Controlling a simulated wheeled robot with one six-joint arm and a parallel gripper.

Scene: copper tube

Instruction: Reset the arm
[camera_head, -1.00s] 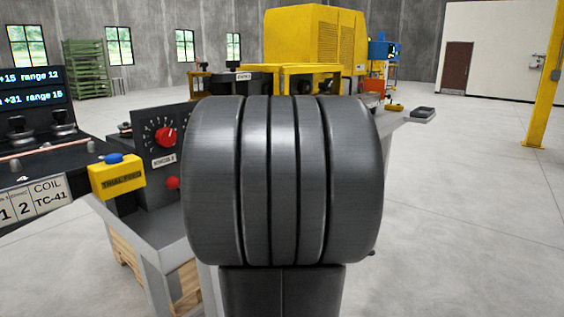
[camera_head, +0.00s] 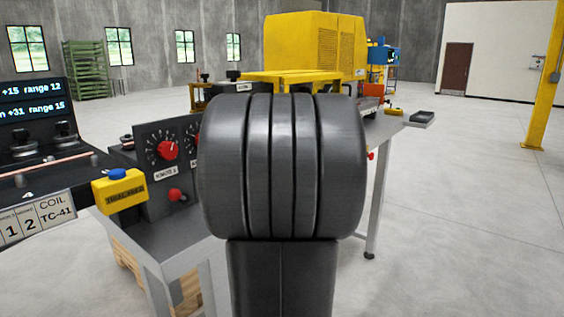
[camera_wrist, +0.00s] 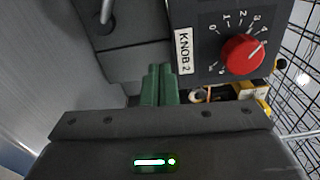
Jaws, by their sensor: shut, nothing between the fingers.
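My gripper (camera_wrist: 160,70) shows in the wrist view as two green fingers pressed together, shut and empty. Its tips are close to the lower edge of a dark control panel in the picture, left of the panel's red knob (camera_wrist: 243,54) labelled KNOB 2. I cannot tell whether they touch the panel. In the head view my large black arm joint fills the middle and hides the gripper. Left of it stands the control box (camera_head: 147,143) with a red dial (camera_head: 167,150) and a red button (camera_head: 175,194).
A yellow TRIAL FEED box (camera_head: 119,191) stands beside a dark machine with a display (camera_head: 33,97) at the left. A yellow machine (camera_head: 305,45) stands behind the grey bench (camera_head: 380,135). The floor (camera_head: 470,230) at the right is clear.

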